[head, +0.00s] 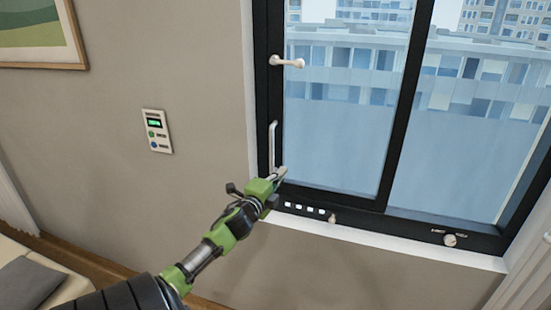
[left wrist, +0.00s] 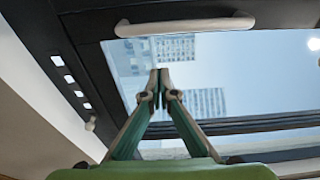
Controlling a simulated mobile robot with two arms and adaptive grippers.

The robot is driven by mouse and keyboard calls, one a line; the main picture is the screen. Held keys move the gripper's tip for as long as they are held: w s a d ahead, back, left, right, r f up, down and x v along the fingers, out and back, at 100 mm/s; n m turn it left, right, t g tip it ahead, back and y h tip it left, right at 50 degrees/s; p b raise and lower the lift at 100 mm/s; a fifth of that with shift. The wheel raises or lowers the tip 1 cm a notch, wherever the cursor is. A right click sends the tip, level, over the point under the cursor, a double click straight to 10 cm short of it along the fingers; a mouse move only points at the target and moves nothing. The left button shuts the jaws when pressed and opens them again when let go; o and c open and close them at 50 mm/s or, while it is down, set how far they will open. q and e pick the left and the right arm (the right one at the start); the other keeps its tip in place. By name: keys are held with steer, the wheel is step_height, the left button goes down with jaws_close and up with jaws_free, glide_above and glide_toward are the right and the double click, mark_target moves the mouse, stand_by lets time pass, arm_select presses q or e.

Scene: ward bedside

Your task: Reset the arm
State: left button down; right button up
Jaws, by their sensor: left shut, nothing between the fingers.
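My left arm reaches in from the bottom left of the head view. Its green gripper (head: 282,172) is at the lower left corner of the window frame, just below the window's long upright handle (head: 273,148). In the left wrist view the two fingers (left wrist: 159,72) meet at their tips, with nothing between them. The same light handle (left wrist: 185,25) crosses the top of that view, apart from the fingertips. Whether the gripper touches the frame, I cannot tell. My right gripper is not in view.
The dark-framed window (head: 398,125) has a lever handle (head: 287,62), a row of small lit squares (head: 307,210) and a knob (head: 450,240) on its lower frame. A wall panel (head: 157,131) is to the left. A framed picture (head: 40,33) hangs top left. A bed corner (head: 30,275) is bottom left.

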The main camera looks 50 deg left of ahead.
arm_select(q)
steer(key=b+v, duration=0.1)
steer(key=v, duration=0.4)
steer(key=shift+s+d, duration=0.1)
steer(key=shift+s, duration=0.25)
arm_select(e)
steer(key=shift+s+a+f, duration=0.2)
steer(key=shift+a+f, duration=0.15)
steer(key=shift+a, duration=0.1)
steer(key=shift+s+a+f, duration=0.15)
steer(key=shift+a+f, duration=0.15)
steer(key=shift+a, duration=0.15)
arm_select(q)
steer(key=shift+f, duration=0.15)
